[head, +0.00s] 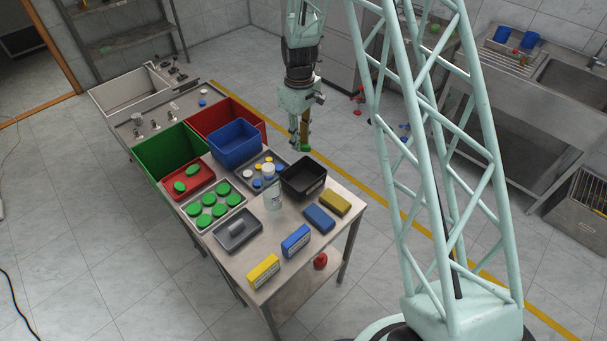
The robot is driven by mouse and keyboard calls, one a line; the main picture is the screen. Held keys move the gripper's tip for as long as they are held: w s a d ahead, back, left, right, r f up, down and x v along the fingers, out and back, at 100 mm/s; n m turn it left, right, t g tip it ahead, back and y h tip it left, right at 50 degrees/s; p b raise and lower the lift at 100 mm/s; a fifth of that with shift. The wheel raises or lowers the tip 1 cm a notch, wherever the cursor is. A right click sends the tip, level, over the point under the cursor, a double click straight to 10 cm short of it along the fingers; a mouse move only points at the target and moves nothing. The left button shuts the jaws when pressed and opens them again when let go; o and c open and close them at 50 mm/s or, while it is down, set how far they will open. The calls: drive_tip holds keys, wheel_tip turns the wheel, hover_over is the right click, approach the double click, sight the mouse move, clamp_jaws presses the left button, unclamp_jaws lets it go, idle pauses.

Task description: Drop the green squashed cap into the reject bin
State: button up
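My gripper (302,146) hangs pointing down above the right rear side of the table, above and beyond the black bin. A small bright green piece, which looks like a green cap (305,148), is at its fingertips, and the fingers look closed on it. It is too small to tell whether it is squashed. A black bin (303,178) with a label stands at the table's right edge. A large red bin (242,112), a green bin (172,152) and a blue bin (236,142) stand farther left. I cannot read which is the reject bin.
A red tray (205,183) holds two green caps; a pale tray (229,219) holds several. A grey tray (282,160) holds white, blue and yellow caps. A clear jar (272,197), a dark tray (250,228), boxes and sponges crowd the table (265,222).

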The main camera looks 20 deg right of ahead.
drive_tip(key=shift+s+a+f+n+p, duration=0.1)
drive_tip(key=shift+s+f+n+p, duration=0.35)
drive_tip(key=shift+n+p, duration=0.35)
drive_tip(key=shift+s+d+f+n+p, duration=0.1)
drive_tip(key=shift+s+f+n+p, duration=0.2)
drive_tip(key=shift+s+n+p, duration=0.4)
drive_tip(key=shift+s+a+f+n+p, duration=0.1)
drive_tip(key=shift+s+f+n+p, duration=0.25)
drive_tip(key=shift+n+p, duration=0.6)
drive_tip(key=shift+f, duration=0.25)
drive_tip(key=shift+f, duration=2.8)
drive_tip(key=o, duration=0.7)
drive_tip(key=shift+r, duration=0.15)
wheel_tip(320, 180, up, 12)
